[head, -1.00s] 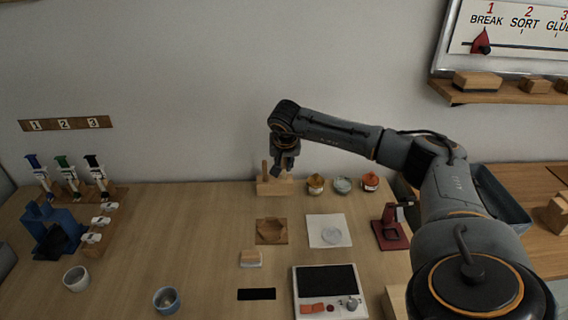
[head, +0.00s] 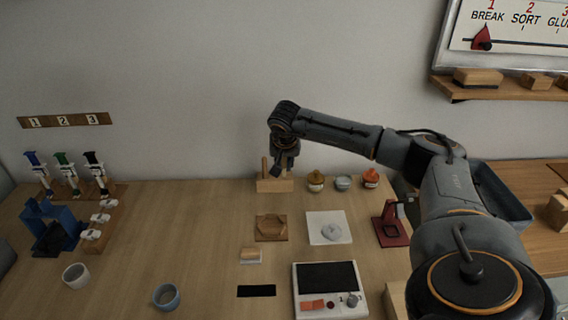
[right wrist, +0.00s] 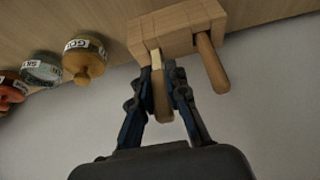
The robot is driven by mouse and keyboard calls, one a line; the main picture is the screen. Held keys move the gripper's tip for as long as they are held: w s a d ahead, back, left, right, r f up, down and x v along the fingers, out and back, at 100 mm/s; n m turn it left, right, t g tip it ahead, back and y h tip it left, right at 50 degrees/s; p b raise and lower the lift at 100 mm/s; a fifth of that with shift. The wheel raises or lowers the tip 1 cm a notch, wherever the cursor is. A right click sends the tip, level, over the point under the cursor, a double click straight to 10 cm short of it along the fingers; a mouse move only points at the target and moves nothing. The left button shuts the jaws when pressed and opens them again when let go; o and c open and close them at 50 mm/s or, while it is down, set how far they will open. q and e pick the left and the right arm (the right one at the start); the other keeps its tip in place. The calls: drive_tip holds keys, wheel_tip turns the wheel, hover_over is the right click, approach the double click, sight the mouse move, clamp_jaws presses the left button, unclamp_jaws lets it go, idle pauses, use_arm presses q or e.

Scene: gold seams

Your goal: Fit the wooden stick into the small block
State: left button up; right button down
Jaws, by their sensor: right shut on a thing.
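The small wooden block (head: 275,185) stands at the back of the table against the wall. It also shows at the top of the right wrist view (right wrist: 178,26). A round wooden stick (right wrist: 212,64) stands in one end of it. My right gripper (head: 284,166) is over the block's other end, pointing down. In the right wrist view the right gripper (right wrist: 160,76) is shut on a second wooden stick (right wrist: 162,102) with a pale tip. That tip is at the block's face; I cannot tell how far it is inside. My left gripper is out of view.
Several small labelled jars (head: 316,182) stand right of the block. A wooden plate (head: 271,228), a white pad (head: 328,228), a red stand (head: 391,224) and a scale-like device (head: 329,291) lie nearer. Cups (head: 166,297) and a blue rack (head: 50,228) are at left. The left-middle table is clear.

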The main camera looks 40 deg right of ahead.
drive_tip(key=shift+f, duration=0.1)
idle(0.3)
drive_tip(key=c, duration=1.3)
unclamp_jaws()
drive_tip(key=shift+o, duration=0.2)
drive_tip(key=shift+p+v, duration=2.05)
drive_tip(key=shift+v, duration=0.5)
drive_tip(key=v, duration=1.2)
drive_tip(key=shift+f, duration=0.1)
